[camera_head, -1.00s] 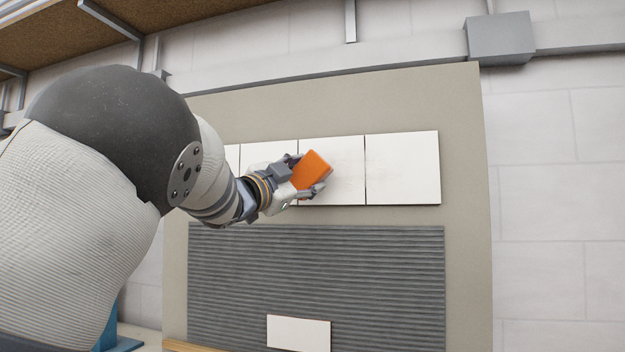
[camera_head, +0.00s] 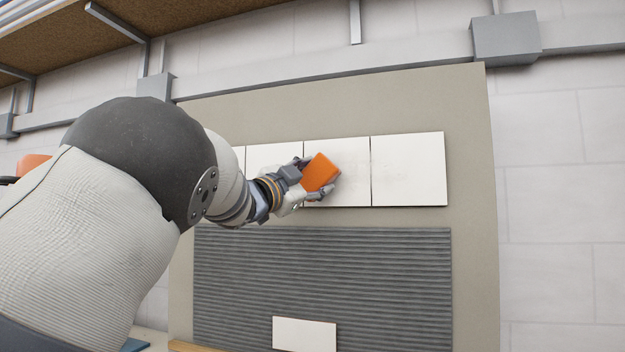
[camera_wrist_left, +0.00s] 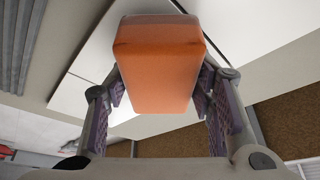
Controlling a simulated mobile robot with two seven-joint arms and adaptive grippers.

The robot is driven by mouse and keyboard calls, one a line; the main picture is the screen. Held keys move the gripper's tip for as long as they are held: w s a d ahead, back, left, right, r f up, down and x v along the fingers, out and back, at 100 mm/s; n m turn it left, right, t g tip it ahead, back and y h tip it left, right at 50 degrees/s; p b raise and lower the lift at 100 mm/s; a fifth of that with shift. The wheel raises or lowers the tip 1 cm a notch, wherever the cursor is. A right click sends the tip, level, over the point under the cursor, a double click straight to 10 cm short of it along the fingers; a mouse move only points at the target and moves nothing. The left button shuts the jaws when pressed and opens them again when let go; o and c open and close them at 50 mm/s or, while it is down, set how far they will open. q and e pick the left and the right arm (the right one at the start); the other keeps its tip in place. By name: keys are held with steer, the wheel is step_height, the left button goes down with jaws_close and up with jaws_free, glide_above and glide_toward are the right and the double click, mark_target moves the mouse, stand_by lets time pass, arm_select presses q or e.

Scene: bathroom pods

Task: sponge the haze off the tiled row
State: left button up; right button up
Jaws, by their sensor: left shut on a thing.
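An orange sponge (camera_head: 320,174) is held between the fingers of my left gripper (camera_head: 308,180), over the white tile third from the left in the row. The sponge also shows large in the left wrist view (camera_wrist_left: 158,65), between the fingers of the left gripper (camera_wrist_left: 160,100). I cannot tell whether it touches the tile. The tiled row (camera_head: 408,170) is a line of several white tiles on a beige board. Faint grey haze shows on the tile behind the sponge and on the left part of the rightmost tile. My arm hides the row's left end. My right gripper is not in view.
A dark ribbed panel (camera_head: 325,285) lies on the beige board (camera_head: 472,230) below the row. A loose-looking white tile (camera_head: 304,334) sits at the panel's lower edge. A grey box (camera_head: 505,38) and rail run above; a brown shelf (camera_head: 60,40) overhangs top left.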

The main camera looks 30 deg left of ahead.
arm_select(q)
steer(key=shift+w+a, duration=0.2)
steer(key=shift+w, duration=0.5)
